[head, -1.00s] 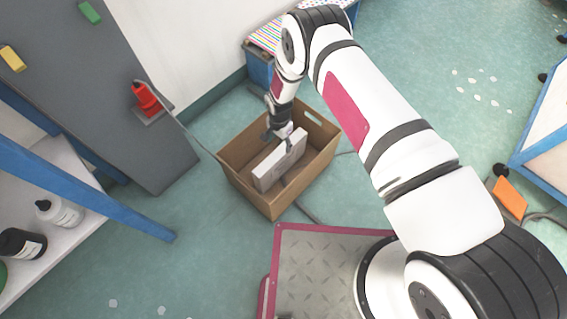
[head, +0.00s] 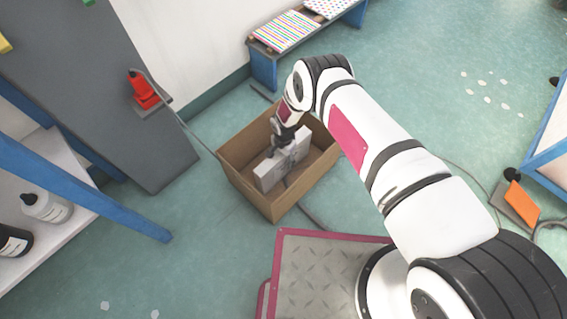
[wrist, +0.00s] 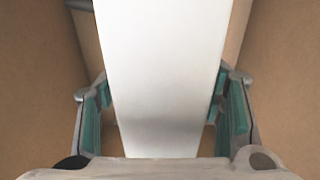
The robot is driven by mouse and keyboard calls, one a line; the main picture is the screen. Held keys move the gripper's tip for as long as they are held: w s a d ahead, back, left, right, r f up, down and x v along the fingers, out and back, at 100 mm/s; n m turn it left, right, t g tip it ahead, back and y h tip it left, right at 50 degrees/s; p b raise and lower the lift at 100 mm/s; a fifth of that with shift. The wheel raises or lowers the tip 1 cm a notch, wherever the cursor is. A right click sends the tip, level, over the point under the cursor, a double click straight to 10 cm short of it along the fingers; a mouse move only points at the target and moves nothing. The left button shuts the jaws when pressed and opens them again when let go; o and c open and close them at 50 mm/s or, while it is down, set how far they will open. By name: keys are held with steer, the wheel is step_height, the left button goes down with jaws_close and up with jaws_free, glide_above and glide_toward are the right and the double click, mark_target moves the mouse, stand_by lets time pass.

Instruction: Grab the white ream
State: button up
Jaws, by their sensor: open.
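The white ream (head: 270,174) stands on its narrow edge inside an open cardboard box (head: 272,205) on the floor. In the wrist view the ream (wrist: 163,70) fills the middle, running away from the camera. My gripper (head: 286,150) is down inside the box at the ream's upper edge. In the wrist view my gripper (wrist: 164,110) is open, with one green-padded finger on each side of the ream. A small gap shows between the pads and the ream on both sides. Part of the ream is hidden by my gripper in the head view.
The box walls stand close around the ream and my gripper. A red device (head: 145,92) with a cable is on the grey panel (head: 165,150) at left. A blue bench (head: 265,68) with striped sheets stands behind the box.

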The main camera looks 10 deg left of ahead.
steer(key=shift+f, duration=0.15)
jaws_close()
steer(key=shift+w, duration=0.15)
